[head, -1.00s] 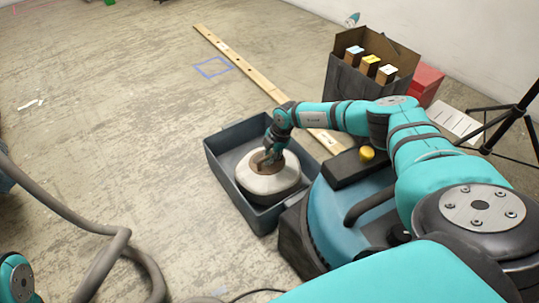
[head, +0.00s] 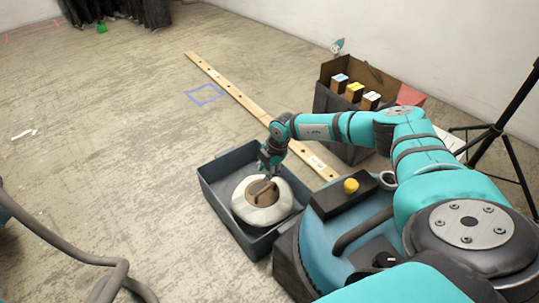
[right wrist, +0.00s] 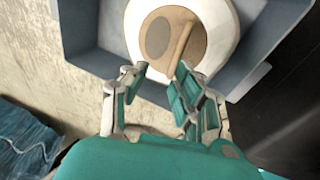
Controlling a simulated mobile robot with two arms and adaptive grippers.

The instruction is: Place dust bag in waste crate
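The dust bag (head: 251,215) is a squat white round bag with a brown collar and a raised brown tab on top. It lies in the grey waste crate (head: 220,208), collar up, and also shows in the right wrist view (right wrist: 221,48). My right gripper (head: 270,174) is just above the tab's far end. In the right wrist view its two fingers (right wrist: 161,76) are apart with nothing between them, near the bag's edge. Part of the crate floor is hidden by the bag. My left gripper is not in view.
A blue machine (head: 320,205) with a black top and yellow knob stands right of the crate. Behind are a wooden plank (head: 232,92), a dark box (head: 335,101) with several cartons and a black tripod (head: 497,128). A grey hose (head: 75,258) lies left.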

